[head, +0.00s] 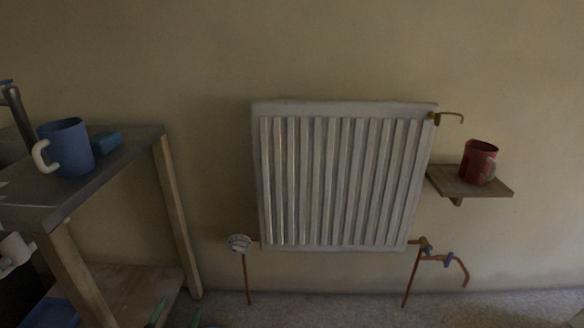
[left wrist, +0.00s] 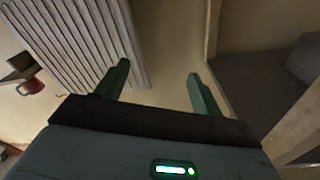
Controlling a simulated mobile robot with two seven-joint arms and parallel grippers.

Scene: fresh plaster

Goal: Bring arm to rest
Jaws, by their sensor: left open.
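My left gripper (head: 177,315) shows only as two green fingertips at the bottom edge of the head view, in front of the lower part of the workbench. In the left wrist view its two fingers (left wrist: 158,70) are spread apart with nothing between them. Bare wall shows beyond the gap. The rest of the left arm is hidden below the head view. My right gripper is in neither view.
A white radiator (head: 340,180) with copper pipes hangs centrally. A wooden shelf (head: 455,184) at right bears a red mug (head: 479,161). Floor below the radiator is clear.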

